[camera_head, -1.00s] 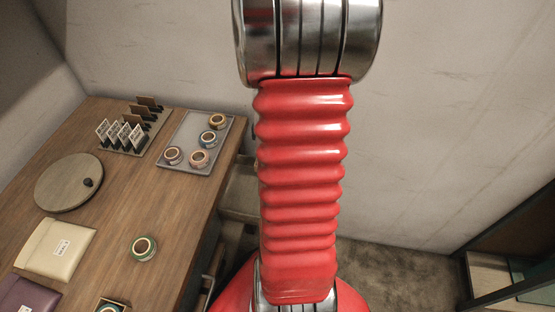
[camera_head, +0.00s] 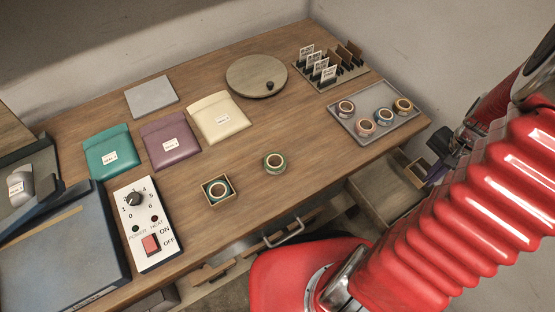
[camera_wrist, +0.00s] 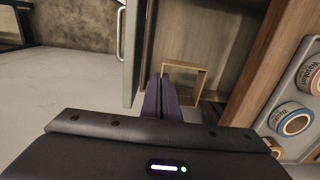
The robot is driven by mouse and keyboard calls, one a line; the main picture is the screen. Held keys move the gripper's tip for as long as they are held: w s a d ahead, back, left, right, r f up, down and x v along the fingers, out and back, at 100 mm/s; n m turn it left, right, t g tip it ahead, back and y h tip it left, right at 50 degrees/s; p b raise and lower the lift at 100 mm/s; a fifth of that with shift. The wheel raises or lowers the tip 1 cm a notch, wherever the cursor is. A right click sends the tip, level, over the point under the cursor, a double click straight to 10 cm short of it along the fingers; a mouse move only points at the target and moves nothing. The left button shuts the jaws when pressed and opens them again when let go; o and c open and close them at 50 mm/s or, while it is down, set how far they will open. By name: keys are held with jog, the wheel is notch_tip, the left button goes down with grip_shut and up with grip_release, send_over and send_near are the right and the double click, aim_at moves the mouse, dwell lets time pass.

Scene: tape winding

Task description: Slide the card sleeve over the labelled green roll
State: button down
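The card sleeve (camera_wrist: 204,82), an open square tan frame, is at my fingertips in the wrist view. My gripper (camera_wrist: 160,83) has dark purple fingers close together, shut on one wall of the sleeve; the grip itself is partly hidden. In the head view my gripper (camera_head: 430,182) is off the desk's right edge, with the tan sleeve (camera_head: 416,171) at its tips. A green roll (camera_head: 275,163) lies bare on the desk near the front. Its label is too small to read. Another green roll (camera_head: 219,189) sits inside a square card sleeve (camera_head: 207,199) to its left.
A grey tray (camera_head: 383,135) with several rolls stands at the desk's right end, by a card rack (camera_head: 345,80). A round board (camera_head: 245,75), several pouches (camera_head: 218,118) and a control panel (camera_head: 143,240) are on the desk. Drawers are below its front edge.

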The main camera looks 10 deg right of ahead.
jog(key=w+a+r+n, duration=0.2)
jog(key=w+a+r, duration=0.15)
jog(key=w, duration=0.45)
jog(key=w+a+r+n, duration=0.1)
jog(key=w+a+r, duration=0.2)
jog(key=w+r, duration=0.35)
jog(key=w+a+r+n, duration=0.2)
jog(key=w+a, duration=0.1)
jog(key=w, duration=0.7)
jog(key=w+a+r+n, duration=0.1)
jog(key=w+a+r, duration=0.2)
jog(key=a, duration=0.4)
jog(key=w+a+r+n, duration=0.2)
jog(key=w+a+r, duration=0.1)
jog(key=w+a, duration=0.2)
jog(key=w+a+r+n, duration=0.1)
jog(key=w+a+r, duration=0.2)
jog(key=a, duration=0.6)
jog(key=shift+w+a+r+n, duration=0.3)
jog(key=shift+w+r+n, duration=0.1)
jog(key=shift+w, duration=0.35)
